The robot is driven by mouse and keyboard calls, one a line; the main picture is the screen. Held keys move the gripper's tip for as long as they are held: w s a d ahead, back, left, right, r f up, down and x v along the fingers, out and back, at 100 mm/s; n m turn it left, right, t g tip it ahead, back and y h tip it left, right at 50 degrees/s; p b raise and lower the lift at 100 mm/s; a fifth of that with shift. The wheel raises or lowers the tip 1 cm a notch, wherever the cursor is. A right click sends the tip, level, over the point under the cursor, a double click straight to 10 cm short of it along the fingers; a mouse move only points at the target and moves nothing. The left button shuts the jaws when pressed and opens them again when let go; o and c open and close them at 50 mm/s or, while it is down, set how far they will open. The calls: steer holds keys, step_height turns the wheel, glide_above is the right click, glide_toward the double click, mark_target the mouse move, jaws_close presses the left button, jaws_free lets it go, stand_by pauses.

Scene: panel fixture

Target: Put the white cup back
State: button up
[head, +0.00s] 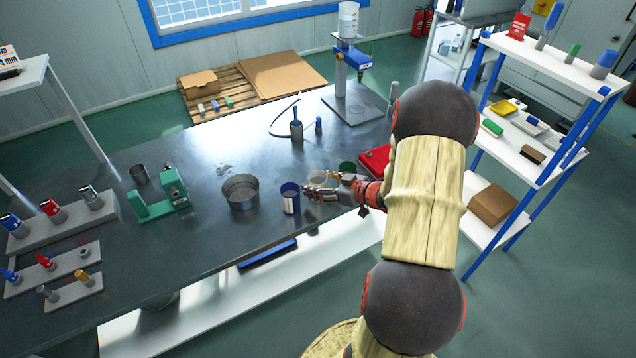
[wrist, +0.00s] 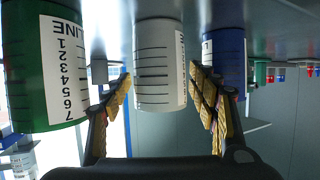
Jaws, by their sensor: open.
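The white cup (wrist: 160,65) with dark measuring lines is in the middle of the wrist view, which shows the scene upside down. In the head view its pale rim (head: 317,177) shows behind my gripper (head: 318,189). My gripper (wrist: 160,82) is open, one finger on each side of the white cup. I cannot tell whether the fingertips touch it. A green cup (wrist: 45,70) stands to its left and a blue cup (wrist: 224,62) to its right in the wrist view. The head view shows the blue cup (head: 290,198) left of my gripper and the green cup (head: 347,168) right.
The dark metal table (head: 225,140) bears a wide grey bowl (head: 240,192), a green clamp fixture (head: 160,195), a red box (head: 375,160) and a drill-like stand (head: 352,85). Grey holders with cylinders (head: 62,215) stand at left. A white shelf (head: 535,70) stands at right.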

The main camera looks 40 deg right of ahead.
steer(key=shift+r, duration=0.2)
steer(key=p+v, duration=0.5)
steer(key=v, duration=0.7)
steer(key=w+r+g+h, duration=0.2)
steer(key=w+r+h, duration=0.4)
steer(key=w+r, duration=0.4)
steer(key=s+a+r+m+g+h, duration=0.1)
steer(key=a+r+g, duration=0.15)
steer(key=r, duration=0.45)
steer(key=s+a+r+g+y, duration=0.1)
steer(key=s+a+r, duration=0.1)
steer(key=s+a, duration=0.4)
steer(key=s+a+r+g+y, duration=0.1)
steer(key=s+a, duration=0.6)
steer(key=a, duration=0.7)
steer(key=s+a+r+g+y, duration=0.1)
steer(key=s+a+r+y, duration=0.1)
steer(key=s+a, duration=0.4)
steer(key=a, duration=0.4)
steer(key=shift+s+a+r+m+y, duration=0.2)
steer(key=shift+a+r+m+y, duration=0.1)
steer(key=shift+r+m+y, duration=0.1)
